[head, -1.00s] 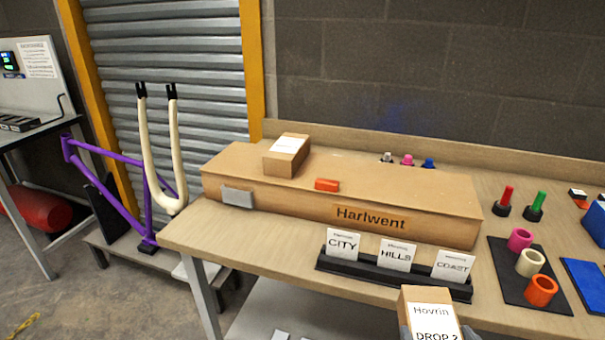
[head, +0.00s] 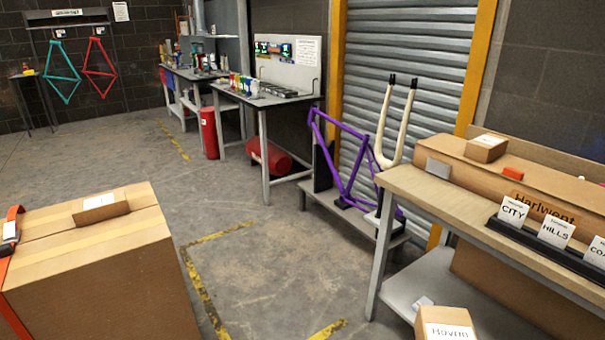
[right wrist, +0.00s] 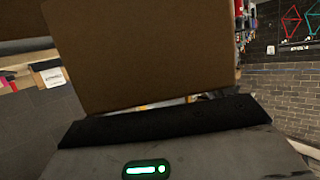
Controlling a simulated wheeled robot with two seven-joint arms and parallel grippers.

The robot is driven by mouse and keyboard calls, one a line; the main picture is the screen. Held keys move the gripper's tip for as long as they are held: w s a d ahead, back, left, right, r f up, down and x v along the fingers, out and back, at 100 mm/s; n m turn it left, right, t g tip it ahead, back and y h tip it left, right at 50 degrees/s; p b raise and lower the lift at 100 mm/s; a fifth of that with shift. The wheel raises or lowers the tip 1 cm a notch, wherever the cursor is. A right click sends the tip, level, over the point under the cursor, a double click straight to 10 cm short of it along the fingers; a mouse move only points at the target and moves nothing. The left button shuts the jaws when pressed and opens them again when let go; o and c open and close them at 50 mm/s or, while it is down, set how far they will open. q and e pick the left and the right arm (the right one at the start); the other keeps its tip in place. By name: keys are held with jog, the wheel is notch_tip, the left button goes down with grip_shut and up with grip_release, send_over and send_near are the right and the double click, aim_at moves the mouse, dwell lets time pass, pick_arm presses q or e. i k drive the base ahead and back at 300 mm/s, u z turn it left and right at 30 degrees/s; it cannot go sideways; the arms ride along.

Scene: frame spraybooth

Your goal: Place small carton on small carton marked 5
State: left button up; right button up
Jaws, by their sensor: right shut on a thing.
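A small brown carton (head: 445,322) with a white label reading "Hovrin" is at the bottom edge of the head view, its lower part cut off. In the right wrist view the carton (right wrist: 140,50) fills the upper middle, against the dark edge of my right gripper (right wrist: 165,122), which is shut on it. Another small carton (head: 101,208) lies on a big taped carton at the left. A third small carton (head: 486,148) sits on the long Harlwent box. No mark 5 is readable on either. My left gripper is out of view.
The big carton (head: 95,275) with an orange strap (head: 8,260) stands at the lower left. The workbench (head: 430,195) with the Harlwent box (head: 540,185) and card holder (head: 530,242) is at the right. Open floor (head: 270,265) with yellow lines lies between, and a purple frame (head: 340,165) stands beyond.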

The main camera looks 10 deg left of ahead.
aim_at(98, 202)
jog(key=u, duration=0.8)
jog(key=i, duration=1.55)
jog(key=u, duration=1.15)
jog(key=i, duration=0.65)
jog(key=u, duration=0.15)
